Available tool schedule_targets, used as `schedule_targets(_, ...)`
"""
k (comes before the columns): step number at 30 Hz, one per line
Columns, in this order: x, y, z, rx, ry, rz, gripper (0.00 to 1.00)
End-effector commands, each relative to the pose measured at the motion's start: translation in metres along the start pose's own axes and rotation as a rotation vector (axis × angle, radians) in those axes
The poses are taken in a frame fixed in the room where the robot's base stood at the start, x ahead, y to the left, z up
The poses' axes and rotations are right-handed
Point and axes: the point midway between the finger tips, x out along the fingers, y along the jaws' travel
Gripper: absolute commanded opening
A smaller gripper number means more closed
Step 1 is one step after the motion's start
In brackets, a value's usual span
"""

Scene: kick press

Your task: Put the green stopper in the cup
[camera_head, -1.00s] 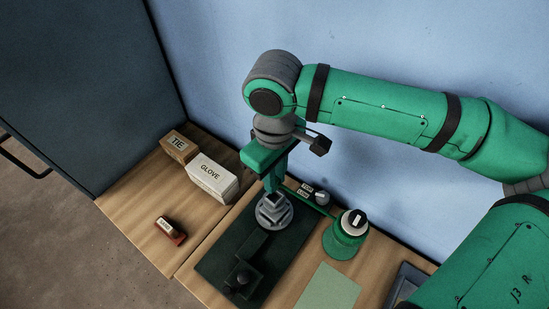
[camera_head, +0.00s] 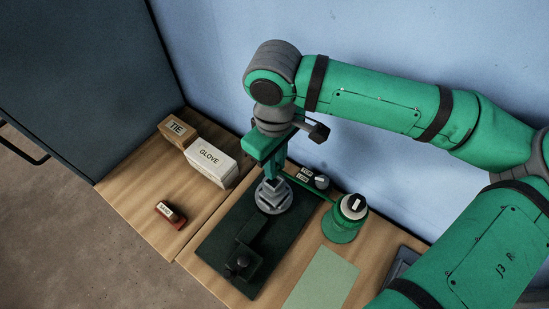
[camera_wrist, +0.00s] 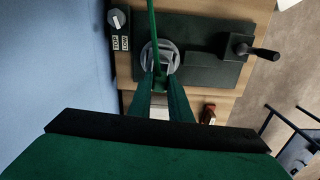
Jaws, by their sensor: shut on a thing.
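My gripper (camera_head: 272,180) points down over the cup, its green fingers shut on a small green piece that I take for the green stopper (camera_wrist: 158,76). A thin green rod (camera_wrist: 153,25) runs to it from the round green post (camera_head: 343,228). The cup, a grey stepped round part (camera_head: 273,198), stands on the dark plate just below the fingertips. It also shows in the wrist view (camera_wrist: 172,56), partly behind the rod. The fingers hide most of the held piece, and I cannot tell whether it touches the cup.
The dark plate (camera_head: 215,240) carries a black crank handle (camera_head: 238,265). A GLOVE box (camera_head: 210,162), a TIE box (camera_head: 177,130) and a small red object (camera_head: 168,214) lie left. A pale green sheet (camera_head: 320,280) lies right.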

Motion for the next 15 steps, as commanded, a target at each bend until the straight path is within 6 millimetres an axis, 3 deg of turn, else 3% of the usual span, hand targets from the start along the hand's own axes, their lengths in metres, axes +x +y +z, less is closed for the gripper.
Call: schedule_targets(15, 0.026, 0.0, 0.0, -0.001, -0.001, 0.0, 0.0)
